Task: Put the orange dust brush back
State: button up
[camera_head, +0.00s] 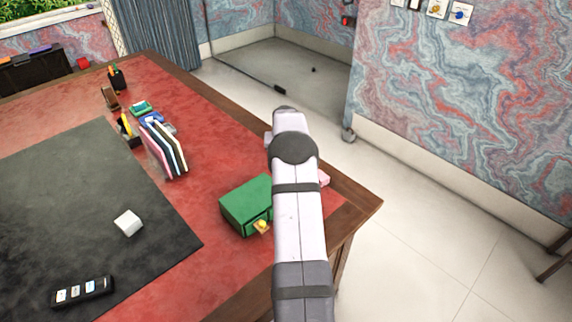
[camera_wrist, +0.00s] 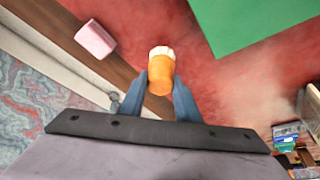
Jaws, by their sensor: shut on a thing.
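The orange dust brush (camera_wrist: 161,75) shows in the wrist view, with a whitish end pointing away from me. My gripper (camera_wrist: 160,92) is shut on it, one blue finger on each side. Red desktop lies beyond the brush; I cannot tell how far above it the brush is. In the head view my arm hides the gripper and the brush.
A green box (camera_head: 246,204) stands left of my arm on the red desk (camera_head: 190,215), with a small yellow item at its front. A pink block (camera_wrist: 95,38) sits near the wooden desk edge. Upright folders (camera_head: 163,148) and a white cube (camera_head: 128,222) are farther left.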

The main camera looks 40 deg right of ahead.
jog(key=shift+f+p, duration=0.4)
jog(key=shift+f, duration=1.1)
jog(key=shift+f, duration=0.1)
jog(key=shift+f, duration=0.15)
jog(key=o, duration=0.9)
jog(key=shift+s+a+r, duration=0.1)
jog(key=shift+r, duration=0.6)
jog(key=b+v, duration=0.2)
jog(key=v, duration=0.9)
jog(key=shift+b, duration=0.4)
jog(key=shift+a, duration=0.15)
